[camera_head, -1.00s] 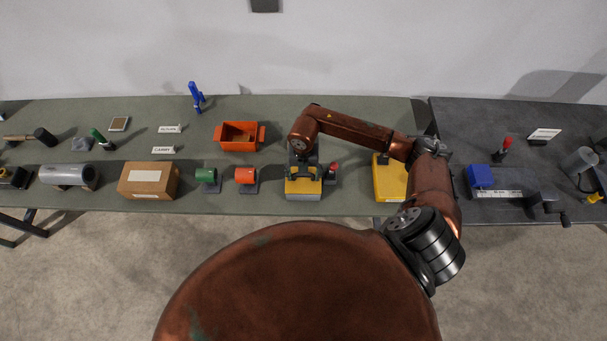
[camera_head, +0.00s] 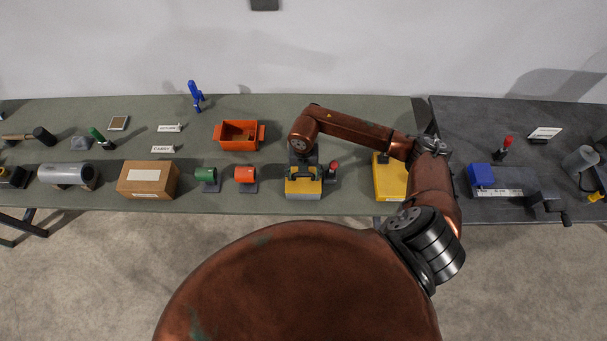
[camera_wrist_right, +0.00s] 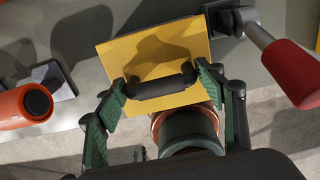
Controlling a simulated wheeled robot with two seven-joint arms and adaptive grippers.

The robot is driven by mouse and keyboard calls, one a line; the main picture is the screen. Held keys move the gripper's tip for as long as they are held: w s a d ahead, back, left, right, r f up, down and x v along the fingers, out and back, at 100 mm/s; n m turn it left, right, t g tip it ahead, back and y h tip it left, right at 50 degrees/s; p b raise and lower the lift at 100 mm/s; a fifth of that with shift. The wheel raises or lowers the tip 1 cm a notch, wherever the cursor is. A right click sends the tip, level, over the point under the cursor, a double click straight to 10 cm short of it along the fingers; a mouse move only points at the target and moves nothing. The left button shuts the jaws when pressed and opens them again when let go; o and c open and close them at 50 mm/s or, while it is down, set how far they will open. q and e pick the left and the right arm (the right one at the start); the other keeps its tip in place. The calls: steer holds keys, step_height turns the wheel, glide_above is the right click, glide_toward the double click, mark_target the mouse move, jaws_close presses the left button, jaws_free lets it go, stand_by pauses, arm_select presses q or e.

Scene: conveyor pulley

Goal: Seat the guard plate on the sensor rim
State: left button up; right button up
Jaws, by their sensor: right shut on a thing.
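The guard plate (camera_head: 303,187) is a yellow square plate with a black handle. My right gripper (camera_head: 303,172) is above it on the near part of the green table. In the right wrist view, the plate (camera_wrist_right: 155,55) lies between the gripper's green fingers (camera_wrist_right: 160,88), which are shut on the black handle. In the head view a grey block-like part (camera_head: 303,196) shows at the plate's near edge, seemingly under it. The sensor rim is hidden, and I cannot tell whether the plate touches it. My left gripper is not in view.
A red-knobbed lever (camera_head: 332,168) stands close right of the plate. A yellow box (camera_head: 389,180) lies to the right, an orange bin (camera_head: 239,138) behind. The table's front edge is close.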

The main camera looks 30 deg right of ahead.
steer(key=shift+f+b, duration=0.35)
steer(key=shift+f, duration=0.05)
stand_by(0.6)
steer(key=o, duration=1.6)
step_height(320, 180, up, 12)
